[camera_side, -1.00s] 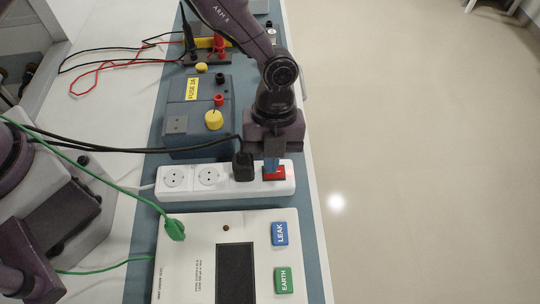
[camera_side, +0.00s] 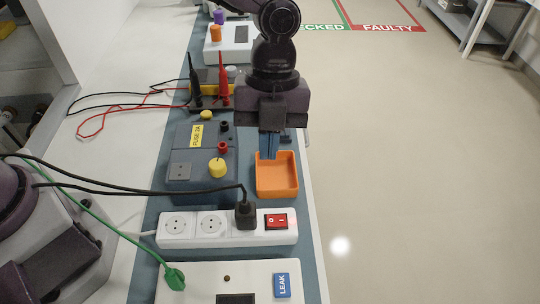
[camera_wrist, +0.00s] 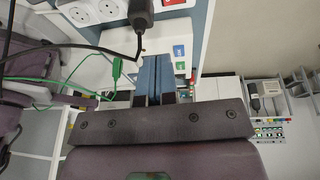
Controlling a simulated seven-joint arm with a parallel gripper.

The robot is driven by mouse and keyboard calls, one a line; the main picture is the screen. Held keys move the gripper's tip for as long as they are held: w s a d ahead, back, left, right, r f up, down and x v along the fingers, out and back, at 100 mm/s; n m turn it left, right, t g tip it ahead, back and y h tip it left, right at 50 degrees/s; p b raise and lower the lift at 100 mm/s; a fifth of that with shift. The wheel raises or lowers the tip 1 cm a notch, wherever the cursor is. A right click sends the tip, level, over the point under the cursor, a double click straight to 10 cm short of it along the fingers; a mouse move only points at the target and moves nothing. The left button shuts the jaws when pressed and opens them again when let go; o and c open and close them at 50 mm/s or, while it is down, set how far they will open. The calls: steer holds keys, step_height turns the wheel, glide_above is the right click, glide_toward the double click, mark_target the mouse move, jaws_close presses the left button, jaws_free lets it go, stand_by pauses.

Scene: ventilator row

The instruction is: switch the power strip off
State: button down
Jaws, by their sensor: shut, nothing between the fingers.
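The white power strip (camera_side: 190,240) lies across the blue-grey mat, with two free sockets, a black plug (camera_side: 246,213) and a red rocker switch (camera_side: 276,221) at its right end. The switch is uncovered and shows O and I marks; I cannot tell which side is pressed down. My gripper (camera_side: 271,156) is shut and empty, with its blue fingers over or in front of the orange tray, apart from the switch. In the wrist view the closed fingers (camera_wrist: 153,62) point toward the strip (camera_wrist: 85,12). The red switch (camera_wrist: 174,2) is cut by the top edge there.
The orange tray (camera_side: 277,193) is empty behind the switch. A grey fuse box (camera_side: 195,180) stands left of it. A white tester (camera_side: 200,290) with a LEAK button and green plug (camera_side: 174,278) is in front. Black cables (camera_side: 120,183) cross to the strip's plug.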

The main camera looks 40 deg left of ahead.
mark_target(271, 224)
steer(key=shift+w+d+r, duration=0.15)
steer(key=shift+d+r, duration=0.05)
steer(key=shift+d, duration=0.2)
steer(key=shift+w+d+r, duration=0.15)
steer(key=shift+d, duration=0.2)
steer(key=x, duration=1.3)
steer(key=shift+w+a+f, duration=0.1)
steer(key=shift+w+a, duration=0.2)
steer(key=shift+w, duration=0.1)
steer(key=shift+f, duration=0.5)
